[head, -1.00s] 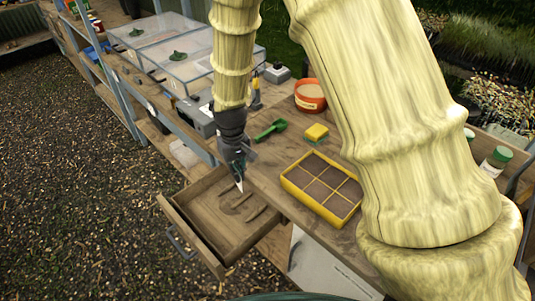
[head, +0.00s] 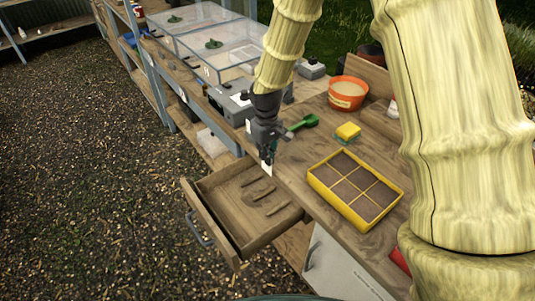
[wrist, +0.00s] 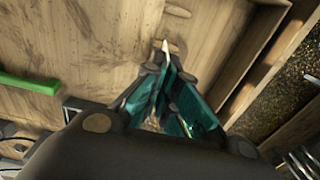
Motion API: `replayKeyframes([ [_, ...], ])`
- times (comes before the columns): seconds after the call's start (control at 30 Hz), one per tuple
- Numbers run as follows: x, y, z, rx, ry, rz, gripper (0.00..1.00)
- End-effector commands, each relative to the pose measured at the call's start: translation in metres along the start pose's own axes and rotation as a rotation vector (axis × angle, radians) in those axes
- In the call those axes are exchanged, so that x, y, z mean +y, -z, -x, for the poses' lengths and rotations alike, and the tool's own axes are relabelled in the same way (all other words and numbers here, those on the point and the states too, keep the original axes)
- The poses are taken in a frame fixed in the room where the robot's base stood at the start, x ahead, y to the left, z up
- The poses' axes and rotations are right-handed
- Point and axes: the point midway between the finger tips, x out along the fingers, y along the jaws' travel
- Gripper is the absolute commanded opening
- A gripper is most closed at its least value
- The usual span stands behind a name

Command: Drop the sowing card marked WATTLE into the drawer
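My gripper (head: 268,153) is shut on a small white card (head: 267,169), which points down from the fingertips. The card's writing cannot be read. In the wrist view the teal-padded fingers (wrist: 166,95) meet around the card, and only its pale tip (wrist: 165,46) shows. The wooden drawer (head: 217,226) is pulled out from the bench and holds several flat wooden strips. In the head view the card shows at the drawer's inner end, near the bench edge. I cannot tell how high it is above the drawer.
On the bench are a yellow divided tray (head: 318,188), a yellow and green sponge (head: 348,131), a green scoop (head: 303,123) and an orange pot (head: 347,93). Clear-lidded boxes (head: 225,50) stand farther back. Gravel (head: 90,180) lies left of the drawer.

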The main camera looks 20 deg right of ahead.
Motion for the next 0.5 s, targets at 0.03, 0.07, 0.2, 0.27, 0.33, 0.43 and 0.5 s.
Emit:
replayKeyframes([
  [0.03,-0.0002,0.0002,-0.0094,0.0,0.0,0.0,0.0],
  [0.07,-0.0002,0.0002,-0.0116,0.0,0.0,0.0,0.0],
  [0.2,-0.0003,0.0004,-0.0175,0.0,0.0,0.001,0.0],
  [0.27,-0.0004,0.0004,-0.0181,0.001,0.0,0.001,0.0],
  [0.33,-0.0004,0.0004,-0.018,0.001,0.0,0.001,0.0],
  [0.43,-0.0005,0.0005,-0.0175,0.001,0.0,0.001,0.0],
  [0.5,-0.0006,0.0005,-0.0176,0.0,0.0,0.001,0.0],
])
